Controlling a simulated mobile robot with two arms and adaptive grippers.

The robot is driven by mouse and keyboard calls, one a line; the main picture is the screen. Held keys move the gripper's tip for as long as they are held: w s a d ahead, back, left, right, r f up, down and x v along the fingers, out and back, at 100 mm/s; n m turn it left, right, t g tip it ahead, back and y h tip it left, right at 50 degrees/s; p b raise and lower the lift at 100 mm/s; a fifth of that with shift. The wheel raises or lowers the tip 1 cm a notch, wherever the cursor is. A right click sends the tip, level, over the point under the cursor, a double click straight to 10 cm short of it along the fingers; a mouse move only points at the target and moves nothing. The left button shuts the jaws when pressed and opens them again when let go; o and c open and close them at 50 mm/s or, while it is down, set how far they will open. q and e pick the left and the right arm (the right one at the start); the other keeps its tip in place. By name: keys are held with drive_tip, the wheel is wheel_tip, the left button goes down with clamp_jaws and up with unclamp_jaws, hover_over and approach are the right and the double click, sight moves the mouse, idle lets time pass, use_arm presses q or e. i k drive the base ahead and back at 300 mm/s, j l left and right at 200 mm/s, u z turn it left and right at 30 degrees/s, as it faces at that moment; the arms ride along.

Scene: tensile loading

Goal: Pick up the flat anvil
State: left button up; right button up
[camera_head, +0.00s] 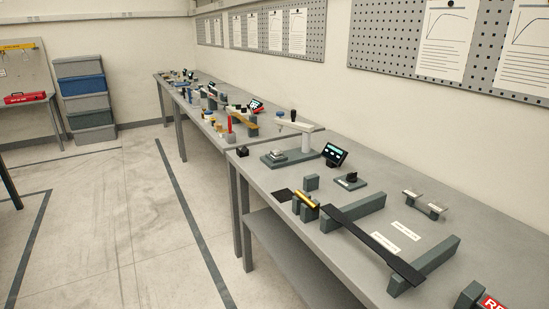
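Neither gripper shows in the head view. No part is clearly marked as the flat anvil, and I cannot tell which small part it is. Candidates on the near grey bench are a pale small block on a dark base plate (272,160), a black part on a dark pad (351,180), and a silvery piece on small grey supports (425,204) at the right. A short yellow cylinder (306,200) lies among small grey blocks beside a black square (283,195).
A long black bar (372,243) lies across grey blocks on the near bench (455,220). A dark display (334,155) and a post with a white arm (306,140) stand behind. A red sign (493,303) is at lower right. The floor (100,220) left is open.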

sight(277, 153)
drive_tip(key=i+j+z, duration=0.35)
drive_tip(key=i+j, duration=0.5)
